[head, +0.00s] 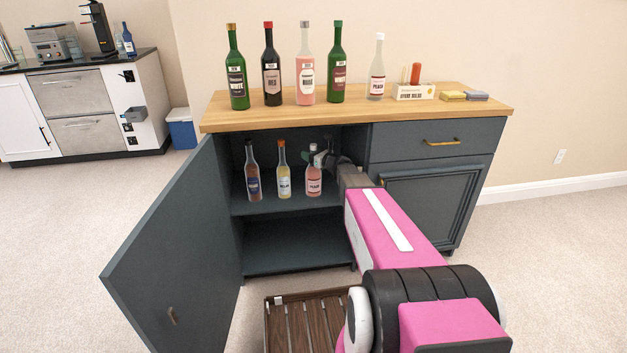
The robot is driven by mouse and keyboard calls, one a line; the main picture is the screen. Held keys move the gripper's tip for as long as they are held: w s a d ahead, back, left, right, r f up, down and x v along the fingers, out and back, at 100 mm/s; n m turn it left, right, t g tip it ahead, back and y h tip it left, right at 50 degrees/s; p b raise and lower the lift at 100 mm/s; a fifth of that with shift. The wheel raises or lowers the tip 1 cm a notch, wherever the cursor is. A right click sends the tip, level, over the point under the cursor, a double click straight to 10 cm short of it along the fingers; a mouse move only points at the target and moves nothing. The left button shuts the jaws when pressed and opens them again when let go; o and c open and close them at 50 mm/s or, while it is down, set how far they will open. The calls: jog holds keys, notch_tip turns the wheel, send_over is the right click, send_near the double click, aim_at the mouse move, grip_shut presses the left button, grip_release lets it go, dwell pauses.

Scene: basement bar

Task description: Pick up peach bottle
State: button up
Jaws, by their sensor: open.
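A pinkish bottle with a label that seems to read peach (314,184) stands upright on the upper shelf inside the open cabinet. My gripper (324,159) reaches into the cabinet from the right, close to this bottle's neck. It is open; whether its fingers are around the neck or just behind it, I cannot tell. Part of the gripper is hidden by the bottle and my arm. A clear bottle with a white cap and a similar label (377,72) stands on the cabinet top.
A yellowish bottle (283,173) and a dark-labelled bottle (253,176) stand left of the pinkish one. The cabinet door (175,245) is swung open to the left. Several bottles and a small box (413,92) stand on the wooden top. A slatted crate (308,318) is on the floor.

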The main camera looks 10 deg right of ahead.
grip_shut()
jog(key=shift+r, duration=0.1)
dwell(1.2)
